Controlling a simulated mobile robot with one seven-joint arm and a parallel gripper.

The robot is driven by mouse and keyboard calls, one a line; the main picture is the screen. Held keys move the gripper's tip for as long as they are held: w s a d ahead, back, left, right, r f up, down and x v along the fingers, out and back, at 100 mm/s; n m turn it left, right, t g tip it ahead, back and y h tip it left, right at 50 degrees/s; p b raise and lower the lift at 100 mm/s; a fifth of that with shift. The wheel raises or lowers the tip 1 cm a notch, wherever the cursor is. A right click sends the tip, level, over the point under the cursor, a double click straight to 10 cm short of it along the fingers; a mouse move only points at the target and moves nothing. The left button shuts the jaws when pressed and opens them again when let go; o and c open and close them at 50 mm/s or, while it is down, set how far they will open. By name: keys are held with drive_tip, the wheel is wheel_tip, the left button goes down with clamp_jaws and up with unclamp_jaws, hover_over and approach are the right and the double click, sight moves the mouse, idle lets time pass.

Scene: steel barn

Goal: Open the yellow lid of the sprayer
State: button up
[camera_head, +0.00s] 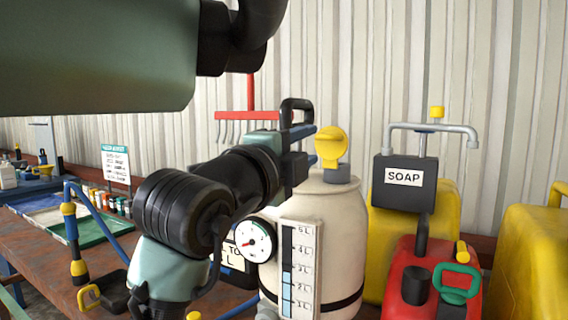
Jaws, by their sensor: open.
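The sprayer (345,225) is a cream tank with a round gauge, a level scale and a dark band near its bottom. Its yellow lid (330,143) stands up on edge above the grey neck (338,174), with its round face towards me. It looks raised rather than flat over the neck. My gripper (309,146) is open just left of the lid, with its dark fingers pointing right. I cannot tell whether a finger touches the lid. My arm hides the tank's left side.
A soap dispenser (404,184) with a grey pipe stands to the right, by yellow containers (447,205) and a red can (441,275). A workbench (100,257) with trays and small bottles is at the left. The corrugated wall (400,65) closes the back.

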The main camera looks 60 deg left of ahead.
drive_tip(key=v, duration=0.8)
drive_tip(key=shift+b, duration=0.4)
drive_tip(key=shift+w, duration=0.1)
drive_tip(key=w+d+r+n+t+h, duration=0.2)
drive_tip(key=w+d+t, duration=0.2)
drive_tip(key=w+d, duration=0.45)
drive_tip(key=s+d+r+n+t+h, duration=0.15)
drive_tip(key=d+n+t+h, duration=0.3)
drive_tip(key=d, duration=0.95)
drive_tip(key=s+d+r+n+t+h, duration=0.1)
drive_tip(key=d+r+n+t+h, duration=0.25)
drive_tip(key=d, duration=1.15)
wheel_tip(320, 180, up, 13)
drive_tip(key=n+p, duration=0.1)
drive_tip(key=p, duration=1.3)
drive_tip(key=shift+w+a+f+n+g, duration=0.2)
drive_tip(key=shift+n+g, duration=0.1)
drive_tip(key=shift+g, duration=0.1)
